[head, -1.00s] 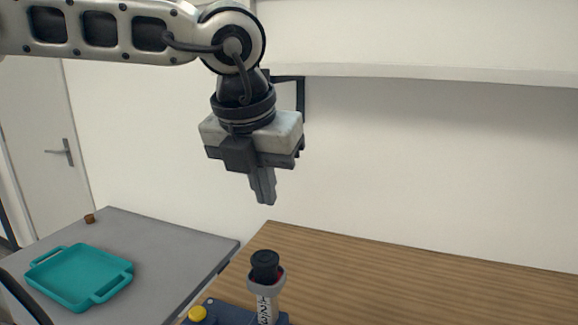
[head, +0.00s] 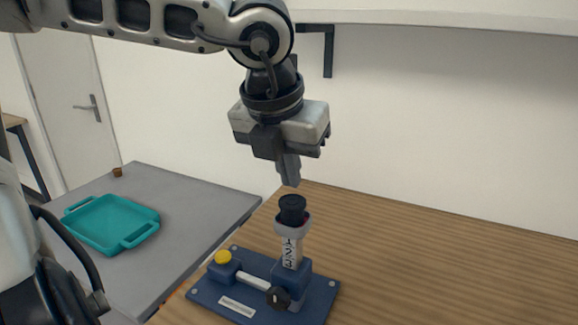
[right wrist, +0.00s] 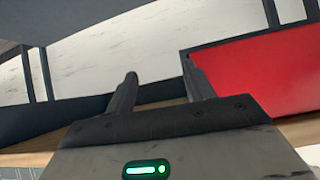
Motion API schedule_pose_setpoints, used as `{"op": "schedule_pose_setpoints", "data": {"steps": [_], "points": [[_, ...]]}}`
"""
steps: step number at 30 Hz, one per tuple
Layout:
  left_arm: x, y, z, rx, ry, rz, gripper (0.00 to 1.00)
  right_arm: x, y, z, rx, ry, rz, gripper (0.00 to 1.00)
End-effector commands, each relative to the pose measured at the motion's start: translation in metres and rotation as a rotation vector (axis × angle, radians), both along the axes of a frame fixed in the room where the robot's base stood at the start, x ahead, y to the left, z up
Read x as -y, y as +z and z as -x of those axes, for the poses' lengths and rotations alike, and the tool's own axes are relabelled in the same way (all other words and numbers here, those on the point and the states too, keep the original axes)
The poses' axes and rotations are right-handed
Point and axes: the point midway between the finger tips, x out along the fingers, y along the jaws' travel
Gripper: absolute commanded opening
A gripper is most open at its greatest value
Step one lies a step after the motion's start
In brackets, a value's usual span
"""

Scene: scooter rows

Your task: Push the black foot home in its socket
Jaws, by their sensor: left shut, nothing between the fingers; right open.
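The black foot (head: 292,208) sits at the top of the upright white post in the head view. The foot stands proud of the collar. The post rises from a blue fixture base (head: 318,297). My left gripper (head: 290,181) is shut and empty, pointing down just above the foot with a small gap. My right gripper (right wrist: 160,88) shows in the right wrist view, open with nothing between its fingers.
The fixture carries a yellow knob (head: 223,257) and a lever with a black knob (head: 278,297). A grey table (head: 190,200) at left holds a teal tray (head: 110,224) and a small brown piece (head: 117,172). The wooden table (head: 440,270) is clear to the right.

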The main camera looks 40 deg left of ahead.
Motion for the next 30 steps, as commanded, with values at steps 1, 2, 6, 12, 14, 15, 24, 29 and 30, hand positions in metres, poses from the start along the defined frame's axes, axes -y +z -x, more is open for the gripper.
{"op": "schedule_pose_setpoints", "data": {"steps": [1, 2, 6, 12, 14, 15, 24, 29, 30], "points": [[0.0, 0.0, 0.0, 0.0, 0.0, 0.0, 0.0, 0.0, 0.0, 0.0, 0.0, 0.0, 0.0, 0.54], [0.0, 0.0, 0.0, 0.0, 0.0, 0.0, 0.0, 0.0, 0.0, 0.0, 0.0, 0.0, 0.0, 0.54], [0.0, -0.004, 0.0, 0.001, 0.0, 0.0, 0.0, 0.0, -0.004, 0.0, 0.0, 0.001, -0.001, 0.54], [0.0, -0.009, 0.0, 0.001, 0.0, 0.0, 0.0, -0.001, -0.006, -0.001, 0.002, 0.002, -0.004, 0.54], [0.0, -0.011, 0.0, 0.001, 0.0, 0.0, 0.0, -0.002, -0.006, -0.002, 0.005, 0.004, -0.004, 0.54], [0.0, -0.012, 0.0, 0.001, 0.0, 0.0, 0.0, -0.002, -0.006, -0.002, 0.007, 0.005, -0.005, 0.54], [0.0, -0.019, 0.0, 0.002, 0.001, 0.001, 0.0, -0.003, -0.013, -0.001, 0.006, 0.009, -0.007, 0.54], [0.0, -0.023, 0.0, 0.001, 0.001, 0.001, 0.0, -0.004, -0.013, -0.002, 0.013, 0.011, -0.011, 0.54], [0.0, -0.024, 0.0, 0.001, 0.001, 0.001, 0.0, -0.004, -0.013, -0.003, 0.015, 0.012, -0.012, 0.54]]}}
